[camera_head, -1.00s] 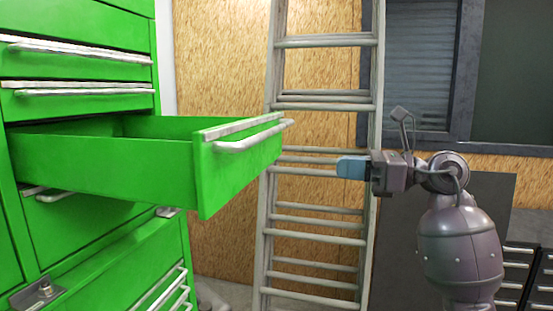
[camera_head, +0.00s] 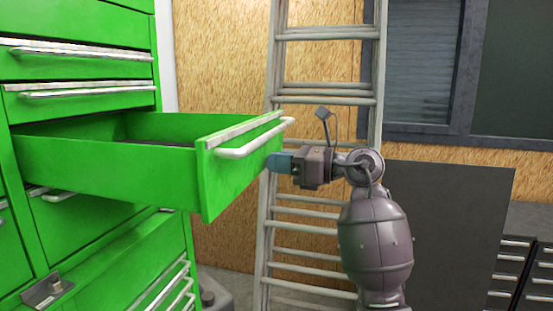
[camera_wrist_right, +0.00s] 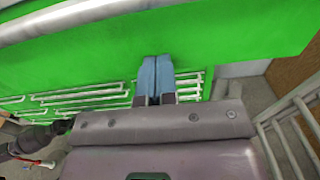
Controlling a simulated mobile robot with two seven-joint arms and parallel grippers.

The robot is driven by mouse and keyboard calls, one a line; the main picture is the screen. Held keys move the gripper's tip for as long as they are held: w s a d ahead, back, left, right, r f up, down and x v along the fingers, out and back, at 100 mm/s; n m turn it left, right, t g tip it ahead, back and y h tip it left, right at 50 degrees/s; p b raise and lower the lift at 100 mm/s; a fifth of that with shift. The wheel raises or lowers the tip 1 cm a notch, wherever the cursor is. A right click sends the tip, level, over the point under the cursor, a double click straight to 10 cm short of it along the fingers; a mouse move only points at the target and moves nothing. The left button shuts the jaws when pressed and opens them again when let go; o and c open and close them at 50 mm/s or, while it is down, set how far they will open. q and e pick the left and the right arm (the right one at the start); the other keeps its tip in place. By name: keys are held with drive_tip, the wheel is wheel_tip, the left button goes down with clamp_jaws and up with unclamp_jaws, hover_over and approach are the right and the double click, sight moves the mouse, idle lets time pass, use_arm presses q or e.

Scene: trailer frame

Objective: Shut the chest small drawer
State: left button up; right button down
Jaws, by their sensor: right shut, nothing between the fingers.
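The green chest (camera_head: 85,240) stands at the left in the head view. Its small drawer (camera_head: 240,172) is pulled far out, with a silver bar handle (camera_head: 255,141) along the top of its front. My right gripper (camera_head: 270,162) has its blue fingers shut and empty, at the right part of the drawer front, below the handle. In the right wrist view the closed fingertips (camera_wrist_right: 156,60) overlap the lower part of the green front (camera_wrist_right: 215,40). I cannot tell whether they touch it.
A metal ladder (camera_head: 325,36) leans against the wood-chip wall (camera_head: 220,60) behind my right arm. A dark panel (camera_head: 450,230) and dark drawer units (camera_head: 515,270) stand at the right. Other chest drawers above (camera_head: 80,68) are shut.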

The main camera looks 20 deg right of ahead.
use_arm(q)
drive_tip(key=shift+s+f, duration=0.15)
drive_tip(key=shift+s, duration=0.15)
use_arm(e)
drive_tip(key=shift+w+a, duration=0.1)
drive_tip(key=shift+a, duration=0.05)
